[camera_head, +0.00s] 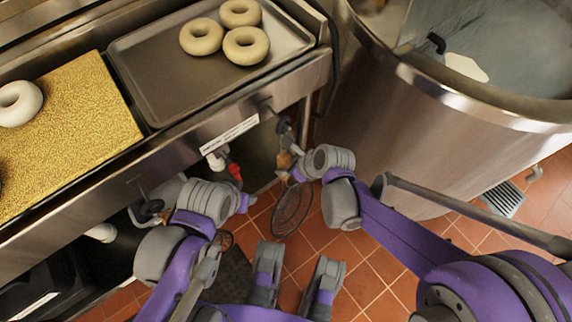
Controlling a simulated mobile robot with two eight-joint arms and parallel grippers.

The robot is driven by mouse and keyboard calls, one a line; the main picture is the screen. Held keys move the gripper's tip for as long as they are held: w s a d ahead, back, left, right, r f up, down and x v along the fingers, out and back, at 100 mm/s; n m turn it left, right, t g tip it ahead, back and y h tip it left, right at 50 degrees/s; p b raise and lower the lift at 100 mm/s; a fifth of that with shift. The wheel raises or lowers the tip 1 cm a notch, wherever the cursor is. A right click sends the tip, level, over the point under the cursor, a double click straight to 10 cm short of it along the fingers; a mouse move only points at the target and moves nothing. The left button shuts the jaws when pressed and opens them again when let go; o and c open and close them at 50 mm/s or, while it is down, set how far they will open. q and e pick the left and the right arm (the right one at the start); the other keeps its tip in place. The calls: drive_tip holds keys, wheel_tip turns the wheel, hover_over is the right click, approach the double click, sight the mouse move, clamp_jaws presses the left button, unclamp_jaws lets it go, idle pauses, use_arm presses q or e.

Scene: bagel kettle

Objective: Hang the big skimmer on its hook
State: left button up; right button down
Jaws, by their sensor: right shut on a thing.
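The big skimmer (292,212) hangs below the counter's front edge at centre, its round dark mesh disc low over the tiled floor. My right gripper (291,164) is shut on its upper part, where a tan handle piece shows. A small dark fitting (283,126), perhaps the hook, is on the counter front just above; I cannot tell whether the skimmer touches it. My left gripper (155,205) is by the counter front at left, its fingers mostly hidden.
A steel counter carries a tray (150,75) with bagels and a seeded board (90,110) with another. A large steel kettle (450,130) stands at right. A red-handled valve (234,171) sits under the counter edge. Tiled floor (365,265) shows between.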

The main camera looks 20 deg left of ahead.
drive_tip(key=shift+c, duration=2.2)
unclamp_jaws()
drive_tip(key=p+v, duration=0.3)
drive_tip(key=v, duration=0.7)
drive_tip(key=shift+d+r, duration=0.25)
drive_tip(key=shift+r, duration=0.1)
drive_tip(key=shift+s, duration=0.15)
